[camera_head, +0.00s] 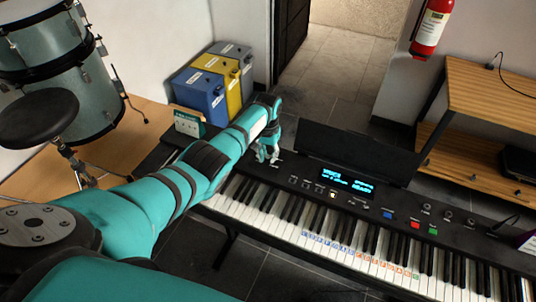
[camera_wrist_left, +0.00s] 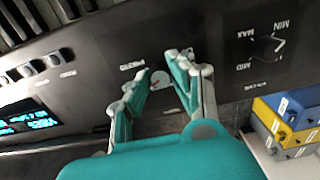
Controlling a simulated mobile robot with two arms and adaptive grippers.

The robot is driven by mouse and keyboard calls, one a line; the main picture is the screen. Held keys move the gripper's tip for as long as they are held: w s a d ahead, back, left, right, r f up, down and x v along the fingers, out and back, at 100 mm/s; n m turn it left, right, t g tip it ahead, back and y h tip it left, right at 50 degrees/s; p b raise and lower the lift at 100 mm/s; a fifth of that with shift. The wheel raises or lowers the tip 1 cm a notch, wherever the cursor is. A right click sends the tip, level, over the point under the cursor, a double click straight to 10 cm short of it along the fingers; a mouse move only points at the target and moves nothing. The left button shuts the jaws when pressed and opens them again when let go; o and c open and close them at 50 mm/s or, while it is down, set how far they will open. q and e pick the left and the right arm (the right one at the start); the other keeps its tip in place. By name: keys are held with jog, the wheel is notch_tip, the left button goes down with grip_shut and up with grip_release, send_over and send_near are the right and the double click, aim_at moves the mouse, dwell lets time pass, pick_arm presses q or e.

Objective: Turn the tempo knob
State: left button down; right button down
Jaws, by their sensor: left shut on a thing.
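The tempo knob (camera_wrist_left: 160,80) is a small pale round knob with a reddish mark on the dark keyboard panel. In the wrist view it sits between the two teal-and-grey fingers of my left gripper (camera_wrist_left: 162,72). The fingers are shut on it from both sides. In the head view my left gripper (camera_head: 268,156) points down at the left end of the keyboard (camera_head: 278,177) and hides the knob. A lit blue display (camera_head: 347,180) is to the right of it. My right gripper is not in view.
A larger black dial (camera_wrist_left: 268,47) marked MIN, MID and MAX is beside the left gripper. Blue (camera_head: 200,97), yellow and grey boxes stand behind the arm. A raised dark panel (camera_head: 355,152) rises behind the keyboard. A wooden shelf (camera_head: 490,95) is at right.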

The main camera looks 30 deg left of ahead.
aim_at(268, 156)
pick_arm(q)
jog(key=m, duration=0.5)
jog(key=shift+m, duration=0.3)
jog(key=m, duration=0.4)
jog(key=shift+r+m, duration=0.1)
jog(key=shift+m, duration=0.3)
jog(key=shift+w, duration=0.1)
jog(key=c, duration=1.1)
grip_release()
jog(key=shift+c, duration=0.2)
notch_tip(268, 156, up, 12)
